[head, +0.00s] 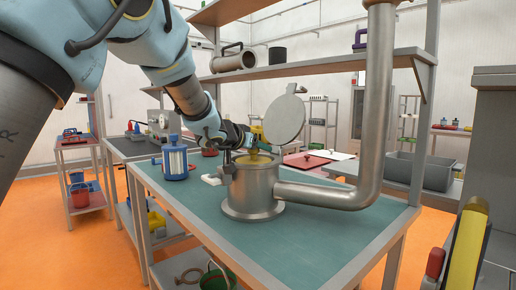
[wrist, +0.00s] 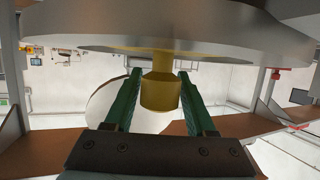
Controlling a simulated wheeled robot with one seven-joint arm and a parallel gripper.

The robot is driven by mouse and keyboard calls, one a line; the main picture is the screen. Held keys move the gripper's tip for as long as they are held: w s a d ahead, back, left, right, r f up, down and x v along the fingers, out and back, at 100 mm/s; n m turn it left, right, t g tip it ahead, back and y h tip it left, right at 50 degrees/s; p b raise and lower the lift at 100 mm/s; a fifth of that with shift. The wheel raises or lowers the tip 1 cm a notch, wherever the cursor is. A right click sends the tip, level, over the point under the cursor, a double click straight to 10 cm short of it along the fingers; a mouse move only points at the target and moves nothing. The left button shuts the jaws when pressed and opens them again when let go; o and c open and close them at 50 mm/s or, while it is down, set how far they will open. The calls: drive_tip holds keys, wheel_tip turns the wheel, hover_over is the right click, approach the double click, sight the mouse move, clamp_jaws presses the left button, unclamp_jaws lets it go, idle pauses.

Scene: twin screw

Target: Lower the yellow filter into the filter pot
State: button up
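The yellow filter (head: 253,159) shows as a gold patch at the mouth of the metal filter pot (head: 252,187). How deep it sits in the pot is hidden. In the wrist view its gold knob (wrist: 160,92) points out from under the grey pot rim (wrist: 90,40). My gripper (wrist: 160,76) has its two green fingers on either side of the knob. Whether the fingertips press on it I cannot tell. In the head view my arm reaches over the table, and my gripper is small and partly hidden behind the pot top.
The pot's round lid (head: 285,119) stands raised behind its mouth. A thick metal pipe (head: 373,110) runs from the pot and rises at the right. A blue-capped canister (head: 175,160) stands left of the pot on the green table (head: 200,206). The table's front is clear.

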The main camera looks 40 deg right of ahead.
drive_tip(key=o, duration=0.3)
drive_tip(key=v, duration=1)
drive_tip(key=shift+s+a+r, duration=0.15)
drive_tip(key=shift+a, duration=0.2)
drive_tip(key=w+a+f+n+t+y+p, duration=0.1)
drive_tip(key=w+a+f+n+t+y, duration=0.15)
drive_tip(key=w+a, duration=0.6)
drive_tip(key=w+a+f+n+t+y+p, duration=0.15)
drive_tip(key=w+a+f+n+y, duration=0.3)
drive_tip(key=a, duration=0.65)
drive_tip(key=a+f+n+y+p, duration=0.1)
drive_tip(key=a+f+y, duration=0.15)
drive_tip(key=a, duration=0.65)
drive_tip(key=a+f+n+y, duration=0.2)
drive_tip(key=a+f, duration=0.1)
drive_tip(key=a, duration=0.6)
drive_tip(key=s+a+f+n+g+y+p, duration=0.1)
drive_tip(key=s+a+f+n+g, duration=0.1)
drive_tip(key=s+a, duration=0.4)
drive_tip(key=s+a+f+n+g+y+p, duration=0.1)
drive_tip(key=s+a+f+g, duration=0.3)
drive_tip(key=s+a, duration=0.3)
drive_tip(key=shift+s+a+n, duration=0.3)
drive_tip(key=shift+a+n, duration=0.1)
drive_tip(key=shift+a, duration=0.4)
